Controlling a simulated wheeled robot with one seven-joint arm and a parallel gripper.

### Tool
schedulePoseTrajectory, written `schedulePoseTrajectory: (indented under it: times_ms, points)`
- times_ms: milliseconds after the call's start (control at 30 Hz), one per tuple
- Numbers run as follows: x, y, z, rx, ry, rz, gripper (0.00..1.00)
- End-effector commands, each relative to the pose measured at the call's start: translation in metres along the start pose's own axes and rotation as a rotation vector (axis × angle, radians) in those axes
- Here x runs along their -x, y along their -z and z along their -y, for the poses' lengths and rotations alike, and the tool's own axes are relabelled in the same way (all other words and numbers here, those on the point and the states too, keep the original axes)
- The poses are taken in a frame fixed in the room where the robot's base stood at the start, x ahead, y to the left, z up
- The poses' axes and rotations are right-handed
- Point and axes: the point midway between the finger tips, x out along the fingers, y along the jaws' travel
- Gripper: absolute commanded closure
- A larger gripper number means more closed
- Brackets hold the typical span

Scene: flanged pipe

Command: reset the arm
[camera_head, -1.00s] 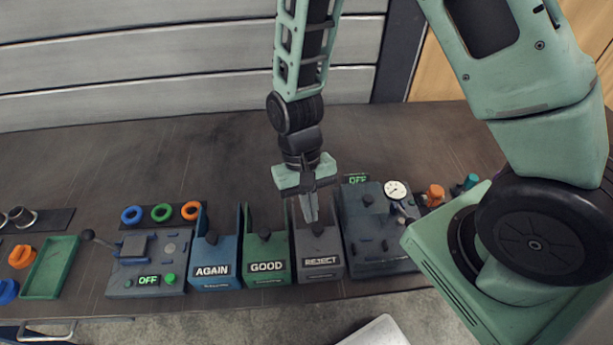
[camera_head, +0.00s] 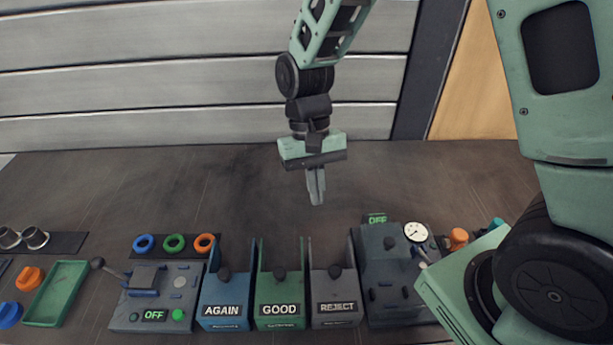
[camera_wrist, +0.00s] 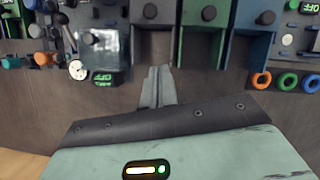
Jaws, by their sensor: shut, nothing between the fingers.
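My gripper (camera_head: 316,187) hangs with its fingers pointing down above the dark bench, behind the row of bins. Its fingers are shut together and empty. In the wrist view the closed fingers (camera_wrist: 157,86) point toward the grey bin. The blue AGAIN bin (camera_head: 226,311), the green GOOD bin (camera_head: 280,310) and the grey REJECT bin (camera_head: 336,308) stand side by side at the front of the bench. My gripper is apart from all of them.
A grey device with a gauge (camera_head: 415,232) stands right of the bins. Left are a device with a lever and an OFF display (camera_head: 155,315), three coloured rings (camera_head: 174,243), a green tray (camera_head: 41,322) and metal cylinders (camera_head: 34,238). The back of the bench (camera_head: 150,185) is clear.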

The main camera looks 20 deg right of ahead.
Motion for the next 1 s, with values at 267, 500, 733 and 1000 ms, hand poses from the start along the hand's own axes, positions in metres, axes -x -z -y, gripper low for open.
schedulePoseTrajectory:
  times_ms: [267,500,733,1000]
  points:
    - [0.008,-0.010,0.006,0.045,0.002,-0.020,1.00]
    - [0.028,-0.086,0.038,0.381,-0.011,-0.165,1.00]
    - [0.029,-0.153,0.043,0.700,-0.069,-0.313,1.00]
    - [0.025,-0.174,0.041,0.811,-0.101,-0.365,1.00]
